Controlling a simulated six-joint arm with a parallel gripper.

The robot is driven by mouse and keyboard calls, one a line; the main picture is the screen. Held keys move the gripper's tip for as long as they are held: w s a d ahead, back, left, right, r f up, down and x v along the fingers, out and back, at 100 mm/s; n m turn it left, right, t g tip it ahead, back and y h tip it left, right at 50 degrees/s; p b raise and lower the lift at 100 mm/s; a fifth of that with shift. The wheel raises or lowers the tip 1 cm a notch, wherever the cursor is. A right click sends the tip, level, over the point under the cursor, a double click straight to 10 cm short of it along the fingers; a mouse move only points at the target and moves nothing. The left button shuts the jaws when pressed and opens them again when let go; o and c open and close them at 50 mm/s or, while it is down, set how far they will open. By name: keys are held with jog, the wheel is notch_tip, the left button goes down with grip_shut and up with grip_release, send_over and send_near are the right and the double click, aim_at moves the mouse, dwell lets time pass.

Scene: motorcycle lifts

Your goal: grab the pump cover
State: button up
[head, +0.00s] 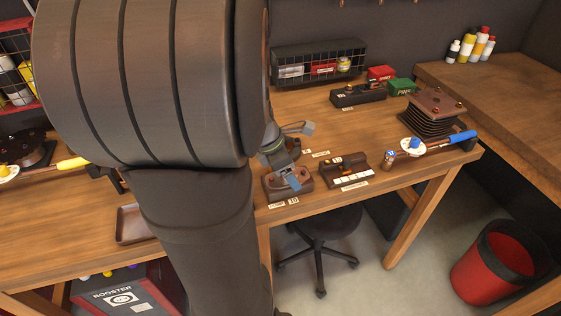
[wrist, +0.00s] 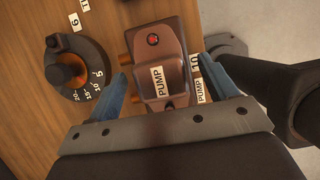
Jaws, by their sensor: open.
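The pump cover (wrist: 179,84) is a brown flap with a white PUMP label, on a dark brown pump box (wrist: 160,22) with a red button. My gripper (wrist: 165,72) is open in the wrist view, with one blue finger on each side of the cover. Both fingers look apart from the cover, but their height above it is hard to judge. In the head view, the pump box (head: 272,187) sits near the table's front edge, and a blue finger (head: 294,184) shows over it. My arm hides much of the bench there.
A dark dial (wrist: 68,70) with numbers stands left of the pump box in the wrist view. Farther right are a blue-handled lever (head: 461,136) and a black bellows (head: 436,116).

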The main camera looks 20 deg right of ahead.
jog(key=shift+f, duration=0.1)
jog(key=shift+c, duration=0.2)
jog(key=c, duration=1.1)
jog(key=shift+c, duration=0.3)
